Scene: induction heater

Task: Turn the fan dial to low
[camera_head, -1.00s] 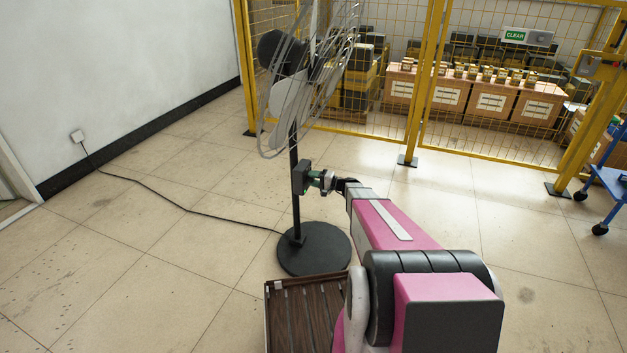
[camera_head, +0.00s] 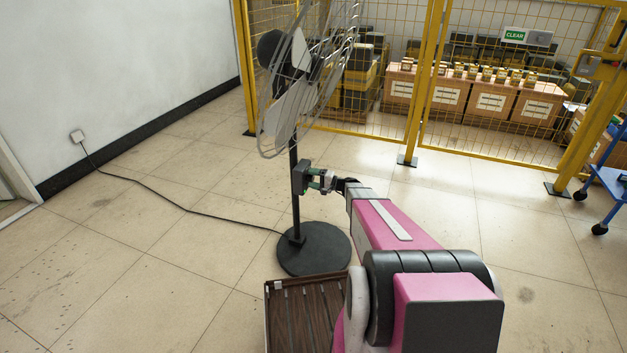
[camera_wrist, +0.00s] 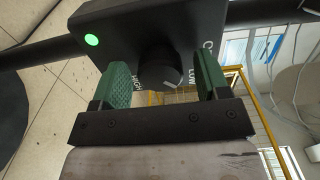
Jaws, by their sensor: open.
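The fan's control box (camera_head: 299,177) is a dark box on the black pole, below the large wire-caged fan (camera_head: 300,85). In the wrist view the control box (camera_wrist: 125,25) carries a round black dial (camera_wrist: 160,70) with a light pointer mark at its lower right. The labels "LOW" and "HIGH" show beside the dial, and a green light (camera_wrist: 92,40) glows at the left. My gripper (camera_wrist: 163,85) is open, its green fingers on either side of the dial with gaps to both. In the head view my gripper (camera_head: 322,181) is right at the box.
The fan's round black base (camera_head: 315,250) stands on the tiled floor. A black cable runs from it to a wall socket (camera_head: 77,136). A yellow mesh fence (camera_head: 411,100) stands behind, with boxes beyond it. A blue cart (camera_head: 608,180) is at the right.

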